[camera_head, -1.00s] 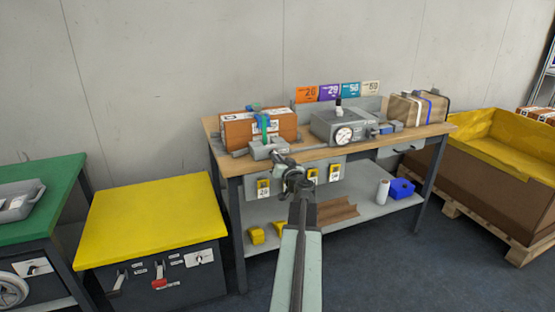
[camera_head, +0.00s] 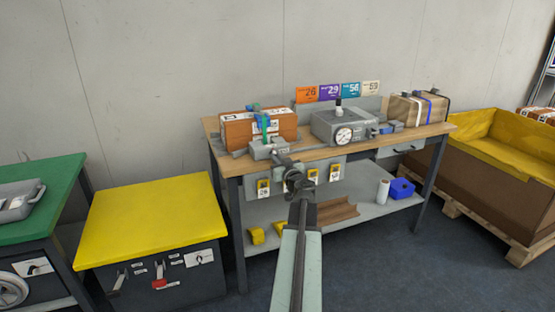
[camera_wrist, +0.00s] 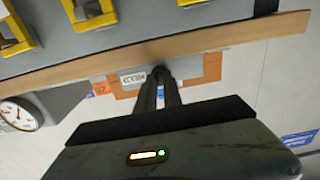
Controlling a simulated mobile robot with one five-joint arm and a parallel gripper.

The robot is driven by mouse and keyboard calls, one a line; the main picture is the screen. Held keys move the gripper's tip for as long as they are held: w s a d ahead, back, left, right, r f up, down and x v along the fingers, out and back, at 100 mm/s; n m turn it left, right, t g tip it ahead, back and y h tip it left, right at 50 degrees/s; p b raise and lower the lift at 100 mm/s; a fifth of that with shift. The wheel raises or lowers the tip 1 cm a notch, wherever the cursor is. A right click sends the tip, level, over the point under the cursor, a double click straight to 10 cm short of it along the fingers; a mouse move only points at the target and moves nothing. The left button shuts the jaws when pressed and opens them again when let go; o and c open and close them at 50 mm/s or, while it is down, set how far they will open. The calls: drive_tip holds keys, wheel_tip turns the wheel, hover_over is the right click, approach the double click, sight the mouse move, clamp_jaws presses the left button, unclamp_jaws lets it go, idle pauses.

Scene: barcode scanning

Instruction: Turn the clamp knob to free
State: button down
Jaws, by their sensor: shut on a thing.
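The clamp is a grey block (camera_head: 266,150) with a blue-green upright arm (camera_head: 262,122), at the front left of the wooden bench. It stands against a brown carton (camera_head: 237,133). My gripper (camera_head: 279,157) reaches the block's right front side. In the wrist view its two dark fingers (camera_wrist: 161,76) come together at the tips, shut on the clamp knob. The knob itself is hidden by the fingers, so its setting cannot be read. A small white lettered label (camera_wrist: 132,78) lies beside the fingertips, upside down in that view.
A grey machine with a round dial (camera_head: 343,134) stands right of the clamp. The bench top's front edge (camera_wrist: 230,38) is close to my gripper. Yellow tags (camera_head: 314,175) hang below it. A yellow-topped cabinet (camera_head: 150,215) stands left, and a large yellow-lined crate (camera_head: 500,140) right.

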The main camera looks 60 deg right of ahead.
drive_tip(key=c, duration=1.8)
unclamp_jaws()
drive_tip(key=shift+o, duration=0.2)
drive_tip(key=v, duration=0.8)
